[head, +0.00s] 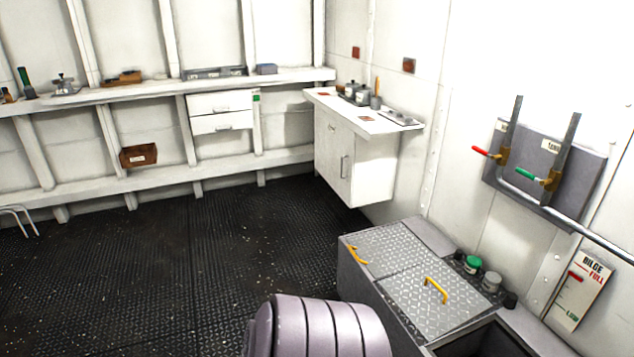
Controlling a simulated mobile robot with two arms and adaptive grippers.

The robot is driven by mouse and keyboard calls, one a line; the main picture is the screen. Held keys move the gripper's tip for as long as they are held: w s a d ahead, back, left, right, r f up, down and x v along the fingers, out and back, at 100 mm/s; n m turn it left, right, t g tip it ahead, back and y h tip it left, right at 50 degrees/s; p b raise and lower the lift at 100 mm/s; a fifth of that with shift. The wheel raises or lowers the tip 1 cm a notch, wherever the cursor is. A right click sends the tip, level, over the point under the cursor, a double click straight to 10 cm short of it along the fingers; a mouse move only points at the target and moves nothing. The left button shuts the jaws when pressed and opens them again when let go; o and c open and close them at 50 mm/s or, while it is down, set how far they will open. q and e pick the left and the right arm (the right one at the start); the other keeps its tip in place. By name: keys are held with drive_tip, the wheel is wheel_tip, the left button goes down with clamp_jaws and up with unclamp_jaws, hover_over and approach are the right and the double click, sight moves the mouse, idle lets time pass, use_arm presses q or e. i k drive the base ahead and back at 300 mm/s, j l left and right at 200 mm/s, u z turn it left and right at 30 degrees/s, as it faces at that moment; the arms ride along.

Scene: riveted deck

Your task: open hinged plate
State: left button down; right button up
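Two silver diamond-tread plates lie flat, side by side, on top of a grey box (358,285) at the lower right. The farther plate (392,245) has a yellow handle (356,255) near its left edge. I cannot make out hinges, and cannot tell which plate the task means. Neither of my grippers shows in the head view.
A dark opening (484,345) lies at the box's near end. Green-lidded (473,263) and grey-lidded (491,281) jars stand along the wall side. Wall valves with red (480,150) and green (527,174) levers are above. The black floor (150,270) to the left is mostly clear.

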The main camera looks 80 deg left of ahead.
sight(384, 251)
drive_tip(key=j+u, duration=0.1)
drive_tip(key=u, duration=2.4)
